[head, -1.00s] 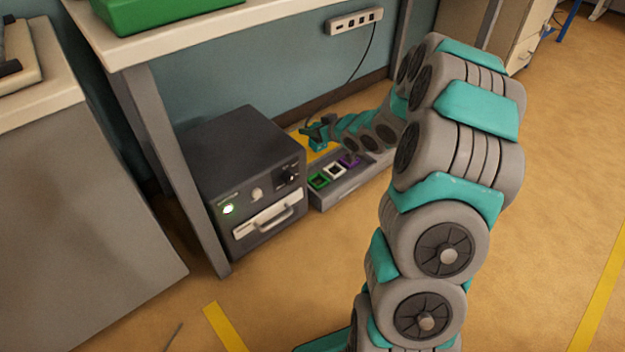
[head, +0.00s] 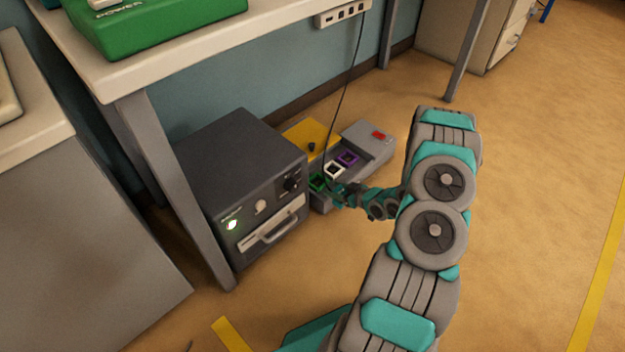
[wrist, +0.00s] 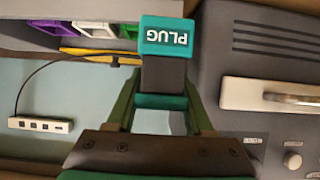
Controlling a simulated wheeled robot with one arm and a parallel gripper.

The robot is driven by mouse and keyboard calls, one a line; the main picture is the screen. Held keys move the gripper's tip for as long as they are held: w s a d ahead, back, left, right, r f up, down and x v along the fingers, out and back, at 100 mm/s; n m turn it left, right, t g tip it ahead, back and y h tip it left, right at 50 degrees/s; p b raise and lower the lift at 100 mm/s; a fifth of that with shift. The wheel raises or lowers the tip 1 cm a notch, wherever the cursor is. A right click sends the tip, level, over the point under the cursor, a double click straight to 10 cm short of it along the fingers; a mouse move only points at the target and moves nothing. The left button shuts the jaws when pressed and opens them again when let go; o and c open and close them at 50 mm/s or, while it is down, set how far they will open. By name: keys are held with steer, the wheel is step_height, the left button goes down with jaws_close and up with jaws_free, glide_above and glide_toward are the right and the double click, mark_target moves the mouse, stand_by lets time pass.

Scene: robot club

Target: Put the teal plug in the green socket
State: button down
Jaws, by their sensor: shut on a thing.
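The teal plug (wrist: 165,38), with PLUG printed upside down in the wrist view, has a dark body between the fingers of my gripper (wrist: 163,92). The gripper is shut on it. In the head view my gripper (head: 338,193) is low, at the near right side of the green socket (head: 316,182); the plug cannot be made out there. In the wrist view the green socket (wrist: 129,30) shows just left of the plug's teal end, which partly covers it. I cannot tell whether plug and socket touch.
The grey socket block (head: 375,150) also has a white socket (head: 334,170), a purple socket (head: 346,159) and a red switch (head: 379,135). A dark box (head: 235,170) stands close on the left. A table leg (head: 180,190) is beside it. A thin cable hangs from a power strip (head: 343,14).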

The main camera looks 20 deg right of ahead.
steer(key=shift+w+a+f, duration=0.1)
steer(key=shift+w+f, duration=0.05)
steer(key=shift+f, duration=0.1)
glide_above(312, 177)
steer(key=shift+f, duration=0.8)
steer(key=shift+w+f, duration=0.1)
steer(key=shift+f, duration=1.6)
steer(key=shift+f, duration=0.1)
steer(key=shift+c, duration=1.4)
jaws_free()
